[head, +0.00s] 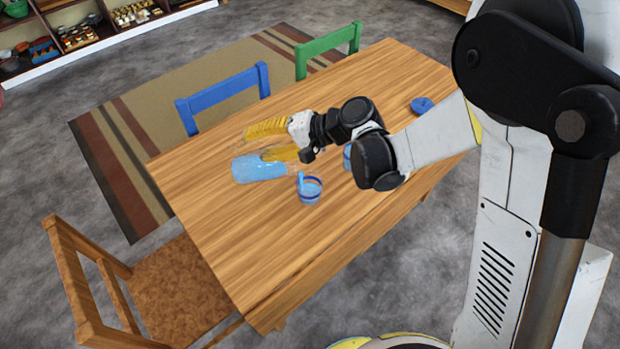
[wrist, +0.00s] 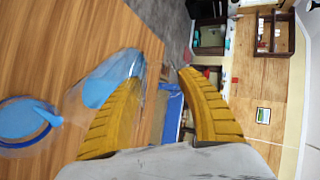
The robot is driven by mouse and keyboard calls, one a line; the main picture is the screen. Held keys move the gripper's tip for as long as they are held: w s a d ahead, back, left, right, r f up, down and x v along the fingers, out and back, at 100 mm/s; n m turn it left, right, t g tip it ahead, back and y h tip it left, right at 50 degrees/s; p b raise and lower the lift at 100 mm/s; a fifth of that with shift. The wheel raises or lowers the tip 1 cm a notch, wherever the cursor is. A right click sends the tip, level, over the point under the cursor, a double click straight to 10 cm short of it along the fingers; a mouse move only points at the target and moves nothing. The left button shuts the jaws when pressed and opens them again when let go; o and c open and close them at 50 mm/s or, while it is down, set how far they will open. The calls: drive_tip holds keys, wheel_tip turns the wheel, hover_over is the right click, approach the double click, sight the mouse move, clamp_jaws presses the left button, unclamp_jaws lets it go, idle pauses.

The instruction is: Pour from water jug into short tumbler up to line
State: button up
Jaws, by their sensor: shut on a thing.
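The clear water jug (head: 258,168) is tipped almost onto its side above the table, with blue water lying along it. The short tumbler (head: 311,192) stands upright just right of the jug's mouth. A blue stream runs down into it, and blue water shows inside. A dark blue band circles the tumbler. The tumbler also shows at the left edge of the wrist view (wrist: 22,122). Whether the water meets the line is unclear.
The wooden table (head: 230,235) has free room at its front left. A blue item (head: 347,155) is partly hidden behind my arm, and a blue round item (head: 422,104) lies farther right. Blue (head: 228,95), green (head: 330,48) and brown (head: 85,270) chairs stand around the table.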

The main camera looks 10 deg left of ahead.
drive_tip(key=shift+d+r+y, duration=0.25)
drive_tip(key=shift+d+y, duration=0.05)
idle(1.4)
